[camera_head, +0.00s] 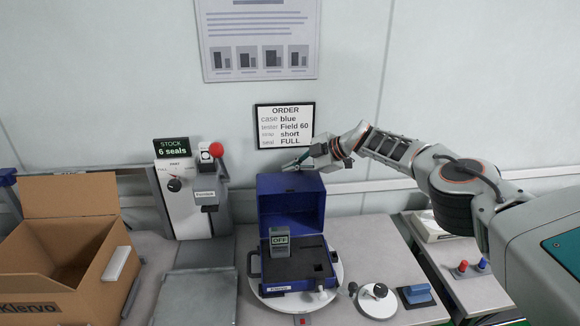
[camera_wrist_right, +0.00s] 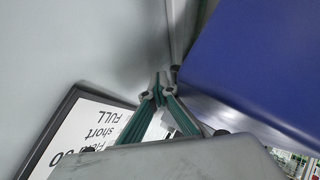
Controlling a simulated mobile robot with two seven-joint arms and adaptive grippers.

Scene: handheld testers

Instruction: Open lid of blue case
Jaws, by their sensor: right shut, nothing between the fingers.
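The blue case (camera_head: 262,274) stands on a white round turntable (camera_head: 335,272) in the middle of the table. Its lid (camera_head: 290,204) is up, standing roughly upright at the back. A handheld tester (camera_head: 279,241) with a screen reading OFF is in the case's dark foam, toward the left. My right gripper (camera_head: 292,165) is shut and empty, just above and behind the lid's top edge. In the right wrist view the gripper's green-lined fingers (camera_wrist_right: 160,92) meet beside the blue lid (camera_wrist_right: 255,70). I cannot tell whether they touch it. My left gripper is out of view.
An open cardboard box (camera_head: 75,262) stands at the left. A seal station with a red knob (camera_head: 216,150) is behind it. A dial on a white disc (camera_head: 377,297) and a blue block (camera_head: 415,295) lie right of the case. An order sign (camera_head: 284,126) hangs on the wall behind my gripper.

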